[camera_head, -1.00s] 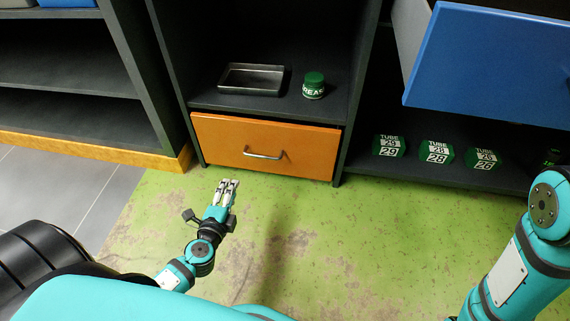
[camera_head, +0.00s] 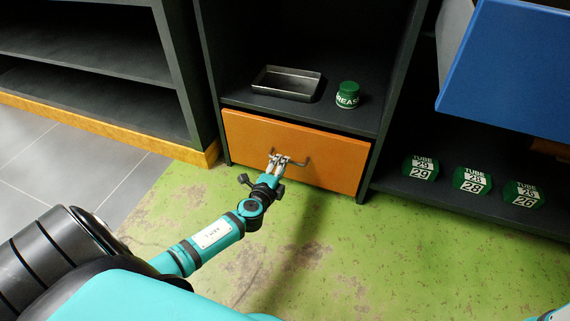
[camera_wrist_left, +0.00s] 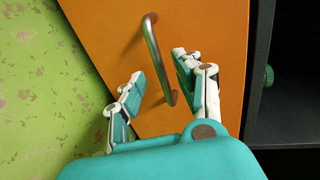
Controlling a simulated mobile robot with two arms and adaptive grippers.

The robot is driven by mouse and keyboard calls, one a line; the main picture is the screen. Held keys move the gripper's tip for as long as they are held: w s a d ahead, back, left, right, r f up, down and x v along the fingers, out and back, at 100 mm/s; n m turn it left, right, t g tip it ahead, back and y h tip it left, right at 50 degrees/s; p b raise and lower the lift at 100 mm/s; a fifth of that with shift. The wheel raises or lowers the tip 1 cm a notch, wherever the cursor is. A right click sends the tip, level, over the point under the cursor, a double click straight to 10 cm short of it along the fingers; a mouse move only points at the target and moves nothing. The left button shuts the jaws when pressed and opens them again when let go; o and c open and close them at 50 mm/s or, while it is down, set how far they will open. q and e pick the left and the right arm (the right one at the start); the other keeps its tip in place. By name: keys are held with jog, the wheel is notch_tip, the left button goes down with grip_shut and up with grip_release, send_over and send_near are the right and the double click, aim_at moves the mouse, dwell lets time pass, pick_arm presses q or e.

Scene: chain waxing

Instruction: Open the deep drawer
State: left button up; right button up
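The orange drawer (camera_head: 330,165) is shut, low in the dark cabinet. Its metal bar handle (camera_head: 299,163) is partly hidden by my gripper in the head view. In the left wrist view the orange front (camera_wrist_left: 210,22) fills the middle, and the handle (camera_wrist_left: 152,42) runs between the fingers. My left gripper (camera_head: 278,157) is at the left part of the handle. In the wrist view its fingers (camera_wrist_left: 158,82) are open, one on each side of the handle, with visible gaps. My right gripper is not in view.
A metal tray (camera_head: 287,84) and a green grease jar (camera_head: 348,95) stand on the shelf above the drawer. A blue drawer (camera_head: 508,75) juts out at upper right. The green floor (camera_head: 370,260) before the drawer is clear.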

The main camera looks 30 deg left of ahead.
pick_arm(q)
jog(key=shift+b+x, duration=0.5)
jog(key=shift+x, duration=1.45)
grip_shut()
